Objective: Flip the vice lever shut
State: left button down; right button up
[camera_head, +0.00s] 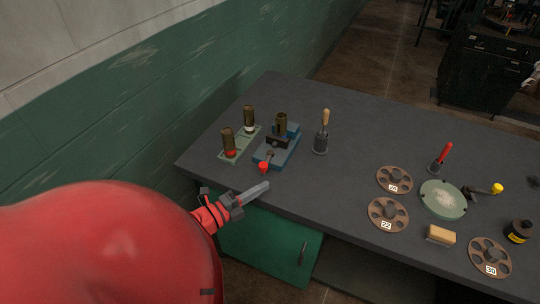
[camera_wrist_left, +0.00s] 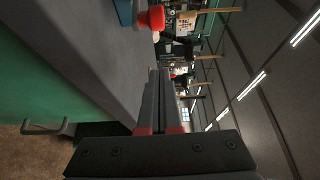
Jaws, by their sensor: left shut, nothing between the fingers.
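The vice (camera_head: 278,146) is a blue block with a dark clamp on top, near the left end of the dark table. Its lever ends in a red knob (camera_head: 263,168) at the near side, by the table's front edge. My left gripper (camera_head: 262,187) is shut and empty, just in front of and below the knob in the head view. A gap shows between them. In the left wrist view the shut fingers (camera_wrist_left: 159,100) point along the table edge, with the red knob (camera_wrist_left: 155,17) and a blue corner of the vice (camera_wrist_left: 124,10) at the top. My right gripper is not in view.
A green tray (camera_head: 236,153) with two brass-coloured cylinders stands left of the vice. A wooden-handled tool in a dark holder (camera_head: 321,142) stands right. Numbered round plates (camera_head: 388,222), a pale green dish (camera_head: 443,210) and a wooden block (camera_head: 440,237) lie further right. The table's front edge is close to my gripper.

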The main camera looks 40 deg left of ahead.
pick_arm(q)
jog(key=shift+v, duration=2.3)
jog(key=shift+d, duration=0.3)
